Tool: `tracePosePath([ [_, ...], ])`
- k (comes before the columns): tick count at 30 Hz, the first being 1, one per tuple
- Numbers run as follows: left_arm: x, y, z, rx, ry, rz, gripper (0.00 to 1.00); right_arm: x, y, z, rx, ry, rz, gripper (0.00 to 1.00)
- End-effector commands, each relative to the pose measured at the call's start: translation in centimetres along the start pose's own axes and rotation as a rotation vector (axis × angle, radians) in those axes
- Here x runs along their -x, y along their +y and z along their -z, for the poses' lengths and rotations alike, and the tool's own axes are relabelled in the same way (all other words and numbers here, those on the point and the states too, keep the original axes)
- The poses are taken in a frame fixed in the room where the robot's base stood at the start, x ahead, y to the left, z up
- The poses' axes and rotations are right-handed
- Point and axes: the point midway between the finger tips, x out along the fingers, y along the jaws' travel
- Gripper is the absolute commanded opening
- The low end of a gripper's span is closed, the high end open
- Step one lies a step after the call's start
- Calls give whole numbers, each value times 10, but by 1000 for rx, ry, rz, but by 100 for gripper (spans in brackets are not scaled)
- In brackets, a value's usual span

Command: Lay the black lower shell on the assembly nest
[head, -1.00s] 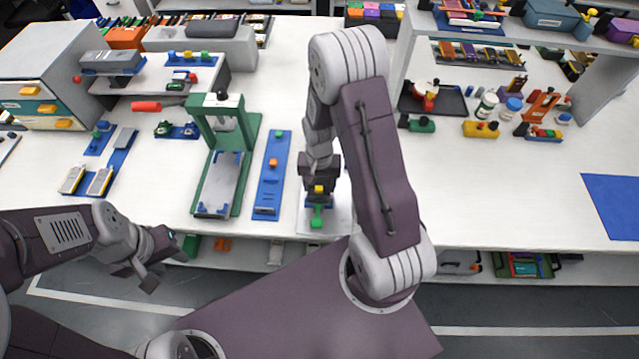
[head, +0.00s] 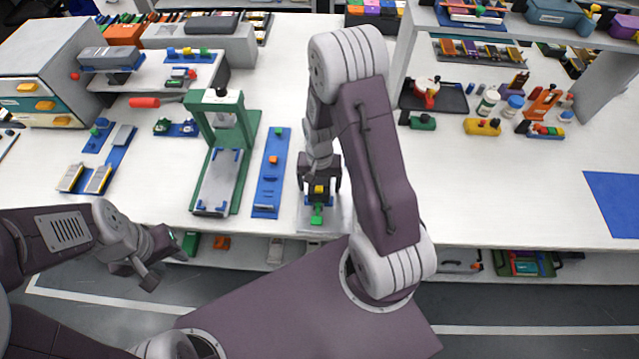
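My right gripper (head: 320,182) points down over a pale metal plate (head: 342,218) near the table's front edge. Its dark fingers stand apart, on either side of a small yellow and green clamp-like part (head: 318,214) on that plate. The plate looks like the assembly nest. Dark material shows low between the fingers, but I cannot tell whether it is the black lower shell; the gripper and arm hide much of this spot. My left gripper (head: 157,258) is open and empty, in front of the table edge at the left.
A blue rail (head: 268,190) and a green press (head: 240,165) stand just left of the plate. A blue fixture (head: 112,160) lies farther left. A black tray (head: 452,102) with a red-and-white item stands at right.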

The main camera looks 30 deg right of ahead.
Motion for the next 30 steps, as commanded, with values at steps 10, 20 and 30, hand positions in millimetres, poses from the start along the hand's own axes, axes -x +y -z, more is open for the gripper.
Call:
tracePosePath([
  [10,5,0,0,0,0,0,36,68,-1,1,0,7,3,83],
  [20,6,0,1,0,0,0,36,90,0,0,0,2,1,83],
  [30,6,0,1,0,0,0,36,90,0,0,0,2,1,83],
])
